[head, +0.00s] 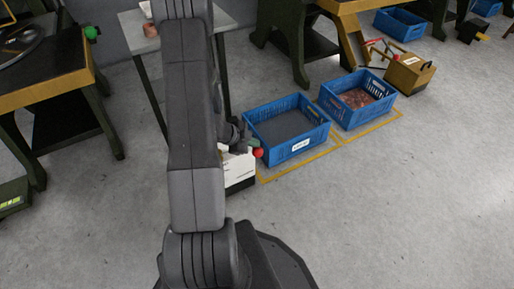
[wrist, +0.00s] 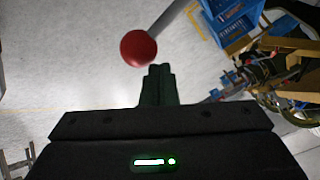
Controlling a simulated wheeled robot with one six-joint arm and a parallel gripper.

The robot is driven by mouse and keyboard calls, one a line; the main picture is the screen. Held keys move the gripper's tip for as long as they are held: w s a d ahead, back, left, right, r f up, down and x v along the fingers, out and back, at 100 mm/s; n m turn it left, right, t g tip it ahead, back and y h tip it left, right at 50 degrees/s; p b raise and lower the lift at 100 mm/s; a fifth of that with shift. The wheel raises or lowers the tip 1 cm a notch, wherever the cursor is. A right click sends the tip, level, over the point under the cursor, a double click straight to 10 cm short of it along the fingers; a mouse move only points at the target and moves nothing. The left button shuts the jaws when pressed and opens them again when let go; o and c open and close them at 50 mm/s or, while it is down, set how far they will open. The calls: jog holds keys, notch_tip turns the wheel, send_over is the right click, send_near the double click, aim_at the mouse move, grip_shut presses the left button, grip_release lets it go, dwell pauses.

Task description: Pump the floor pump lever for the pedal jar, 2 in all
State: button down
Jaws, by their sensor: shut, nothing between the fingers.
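A red ball knob (wrist: 138,47) on a grey rod shows in the wrist view, just beyond and slightly left of my fingertips. My gripper (wrist: 159,70) is shut and empty, and a small gap shows between its tips and the knob in the picture. In the head view the red knob (head: 258,153) is beside a white box-like body (head: 239,170) on the floor, probably the floor pump. My arm hides the left part of that body and most of my gripper. I cannot make out a pedal jar.
A blue crate (head: 325,133) with a dark bottom stands just right of the white body. A second blue crate (head: 389,97) holds copper-coloured pieces. A wooden box (head: 412,77) is behind it. A grey-topped table (head: 135,28) stands at the back left. The floor at right is clear.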

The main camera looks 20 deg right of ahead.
aim_at(255, 155)
jog(key=shift+s+f+b, duration=0.15)
jog(key=shift+f+b, duration=0.5)
jog(key=shift+f, duration=0.35)
jog(key=shift+s+f+b, duration=0.2)
jog(key=shift+f+b, duration=0.4)
jog(key=shift+f, duration=0.45)
jog(key=shift+s+f+b, duration=0.15)
jog(key=shift+f+b, duration=0.5)
jog(key=shift+f, duration=0.35)
dwell(2.0)
dwell(0.5)
jog(key=shift+w+r+p, duration=0.2)
jog(key=shift+r+p, duration=1)
jog(key=shift+p, duration=0.1)
jog(key=shift+w+r+p, duration=0.2)
jog(key=shift+r+p, duration=0.95)
jog(key=shift+p, duration=0.15)
jog(key=shift+w+r+p, duration=0.2)
jog(key=shift+r+p, duration=1)
jog(key=shift+p, duration=0.1)
jog(key=r+p, duration=0.5)
jog(key=shift+w, duration=0.35)
